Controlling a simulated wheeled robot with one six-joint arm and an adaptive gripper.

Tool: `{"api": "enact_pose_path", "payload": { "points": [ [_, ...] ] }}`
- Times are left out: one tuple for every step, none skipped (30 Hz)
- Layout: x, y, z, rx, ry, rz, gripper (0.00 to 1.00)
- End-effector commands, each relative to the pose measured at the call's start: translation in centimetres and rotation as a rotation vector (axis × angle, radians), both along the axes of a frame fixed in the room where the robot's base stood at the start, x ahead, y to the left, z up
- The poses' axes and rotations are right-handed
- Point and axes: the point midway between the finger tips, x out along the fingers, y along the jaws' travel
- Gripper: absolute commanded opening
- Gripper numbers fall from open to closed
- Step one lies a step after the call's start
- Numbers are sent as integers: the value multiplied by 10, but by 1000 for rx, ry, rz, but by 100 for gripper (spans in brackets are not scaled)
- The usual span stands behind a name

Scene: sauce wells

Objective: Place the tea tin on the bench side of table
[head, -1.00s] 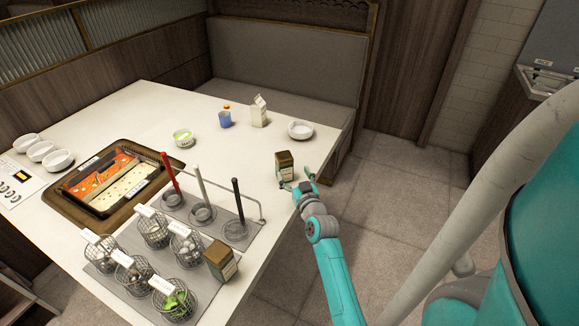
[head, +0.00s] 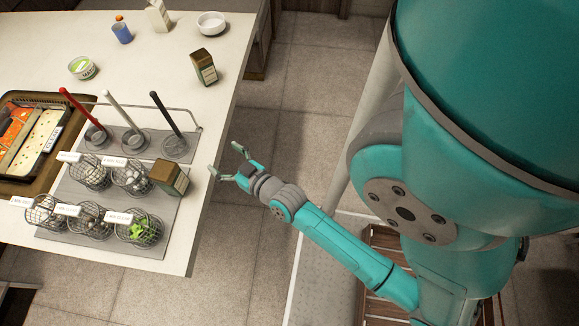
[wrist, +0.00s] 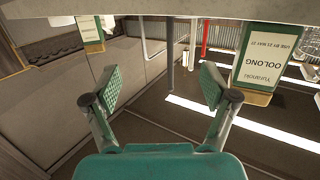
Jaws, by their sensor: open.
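A dark green tea tin with a brown top (head: 204,67) stands upright on the white table (head: 160,40) near its right edge, towards the far end. It also shows at the upper left of the wrist view (wrist: 89,29). A second similar tin (head: 171,178) stands by the wire baskets on the grey mat. It appears large at right in the wrist view (wrist: 270,55), its OOLONG label upside down. My gripper (head: 228,160) is open and empty, just off the table's right edge, apart from both tins. Its spread fingers (wrist: 160,88) hold nothing.
Ladles in a rack (head: 198,118) and several baskets crowd the near end. Table around the far tin is clear.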

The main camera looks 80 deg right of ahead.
Motion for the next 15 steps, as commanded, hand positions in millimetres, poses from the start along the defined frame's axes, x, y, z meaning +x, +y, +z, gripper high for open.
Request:
{"api": "enact_pose_path", "payload": {
  "points": [
    [-15, 22, -2, 6, 15, 32, 85],
    [-23, 33, -2, 8, 21, 48, 85],
    [-34, 46, -1, 12, 29, 68, 85],
    [-42, 56, 0, 13, 35, 84, 85],
    [-51, 65, 1, 15, 40, 101, 85],
    [-62, 77, 3, 17, 49, 123, 85],
    [-71, 86, 5, 18, 53, 140, 85],
    [-79, 94, 7, 19, 59, 157, 85],
    [-91, 104, 11, 21, 67, 179, 85],
    [-100, 111, 14, 22, 73, 197, 85],
    [-108, 118, 17, 22, 77, 215, 85],
    [-120, 127, 22, 24, 87, 239, 85],
    [-128, 133, 26, 24, 92, 256, 85],
    [-137, 138, 30, 24, 97, 276, 85],
    [-148, 145, 36, 25, 105, 299, 85]
  ]
}}
